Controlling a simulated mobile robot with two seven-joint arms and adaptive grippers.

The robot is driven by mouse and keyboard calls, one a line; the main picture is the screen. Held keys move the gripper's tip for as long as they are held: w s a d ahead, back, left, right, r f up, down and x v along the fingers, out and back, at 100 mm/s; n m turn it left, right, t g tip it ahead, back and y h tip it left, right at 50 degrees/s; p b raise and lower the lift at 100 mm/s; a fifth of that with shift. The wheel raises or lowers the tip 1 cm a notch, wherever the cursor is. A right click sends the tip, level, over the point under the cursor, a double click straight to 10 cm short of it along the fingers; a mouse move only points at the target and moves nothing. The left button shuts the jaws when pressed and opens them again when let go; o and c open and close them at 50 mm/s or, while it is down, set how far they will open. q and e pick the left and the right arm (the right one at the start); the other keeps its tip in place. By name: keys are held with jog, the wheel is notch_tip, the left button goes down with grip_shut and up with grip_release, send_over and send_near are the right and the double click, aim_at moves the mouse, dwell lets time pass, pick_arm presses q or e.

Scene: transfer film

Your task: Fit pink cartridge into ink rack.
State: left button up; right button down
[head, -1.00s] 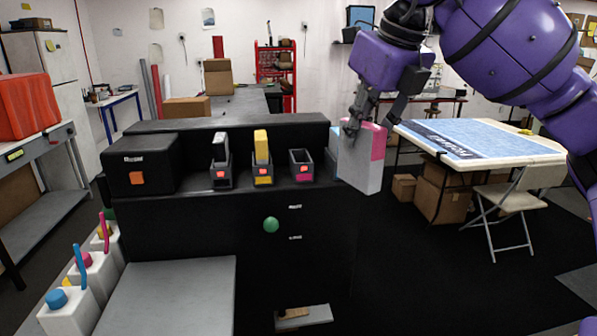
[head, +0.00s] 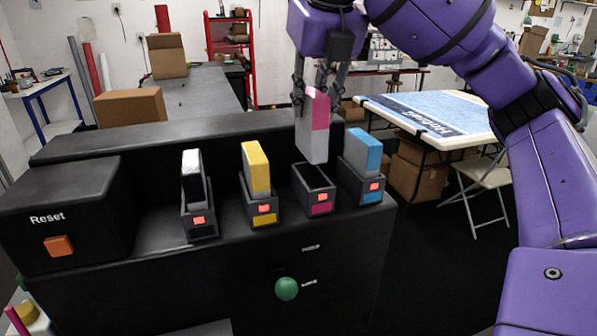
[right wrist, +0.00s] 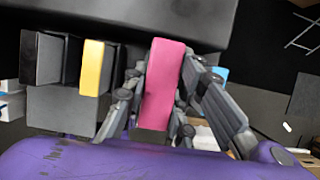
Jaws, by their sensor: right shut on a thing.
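My right gripper (head: 318,88) is shut on the pink cartridge (head: 312,125), which is pink on top and side and pale grey below. It holds the cartridge upright just above the empty pink-labelled slot (head: 315,190) of the ink rack (head: 165,225). The cartridge's lower end shows above the slot's back rim, apart from it as far as I can tell. The right wrist view shows the pink cartridge (right wrist: 163,85) between the fingers. A black-and-white, a yellow (head: 255,168) and a blue cartridge (head: 362,152) stand in the other slots. My left gripper is not in view.
A black box marked Reset (head: 65,215) with an orange button stands at the rack's left end. A green knob (head: 286,288) is on the front. A blue-topped table (head: 430,115) and a folding chair (head: 475,180) stand behind at right.

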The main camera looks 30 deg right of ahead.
aim_at(312, 150)
jog(key=f, duration=0.2)
jog(key=s+f, duration=0.1)
jog(key=f, duration=0.1)
jog(key=shift+f, duration=0.15)
jog(key=shift+a+f, duration=0.15)
jog(key=shift+f, duration=2.6)
jog(key=c, duration=1.7)
grip_release()
jog(key=shift+c, duration=0.2)
jog(key=shift+o, duration=1.4)
jog(key=shift+w, duration=0.1)
jog(key=shift+r, duration=0.2)
jog(key=shift+r, duration=0.1)
